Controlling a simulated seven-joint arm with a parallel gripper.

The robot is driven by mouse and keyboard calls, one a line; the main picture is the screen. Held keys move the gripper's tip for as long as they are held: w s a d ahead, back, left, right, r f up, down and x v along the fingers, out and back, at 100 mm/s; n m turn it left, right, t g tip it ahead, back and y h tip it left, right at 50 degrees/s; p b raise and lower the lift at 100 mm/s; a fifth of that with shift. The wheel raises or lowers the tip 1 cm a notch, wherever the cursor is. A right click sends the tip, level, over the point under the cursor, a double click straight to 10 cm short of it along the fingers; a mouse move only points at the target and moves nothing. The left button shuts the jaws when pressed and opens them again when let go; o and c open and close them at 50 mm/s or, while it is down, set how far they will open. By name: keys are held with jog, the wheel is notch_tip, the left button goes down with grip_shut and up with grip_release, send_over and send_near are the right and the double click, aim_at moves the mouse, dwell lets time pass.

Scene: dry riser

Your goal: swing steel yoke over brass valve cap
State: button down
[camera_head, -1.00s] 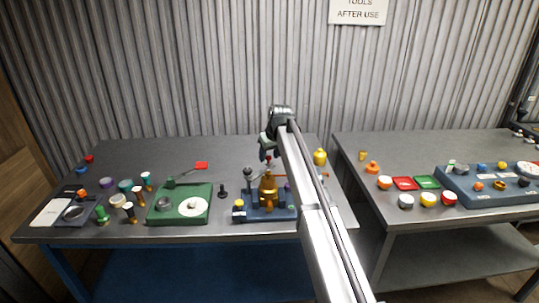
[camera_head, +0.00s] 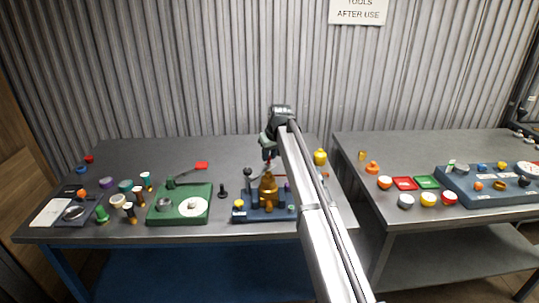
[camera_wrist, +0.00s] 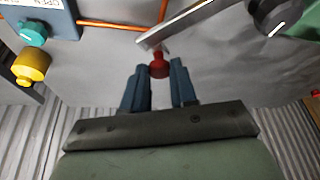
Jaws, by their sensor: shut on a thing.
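The brass valve cap (camera_head: 268,187) stands upright on a blue base (camera_head: 250,214) on the left table. My gripper (camera_head: 268,158) is just above and behind it, its fingers pointing down. In the wrist view, a red knob (camera_wrist: 159,66) sits between the fingertips of my gripper (camera_wrist: 159,72), which is shut on it. The steel yoke (camera_wrist: 190,20) shows there as a flat grey bar running up and right from beside the knob. The brass cap is not seen in the wrist view. In the head view the yoke is too small to trace against the cap.
A green base (camera_head: 180,216) with a white dial stands left of the blue base, with a small black peg (camera_head: 222,191) between. A yellow knob (camera_head: 320,157) lies right of my arm. My forearm hides part of the table's right side. The back of the table is mostly clear.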

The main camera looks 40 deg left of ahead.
jog(key=shift+d, duration=0.1)
jog(key=s+d+m+t+h, duration=0.2)
jog(key=s+d+m, duration=0.1)
jog(key=d+m, duration=0.4)
jog(key=shift+s+d+m+h, duration=0.3)
jog(key=shift+s+m, duration=0.1)
jog(key=shift+m, duration=0.6)
jog(key=c, duration=0.9)
grip_release()
jog(key=shift+r, duration=0.1)
jog(key=v, duration=1.3)
jog(key=shift+s+r, duration=0.2)
jog(key=shift+s, duration=0.2)
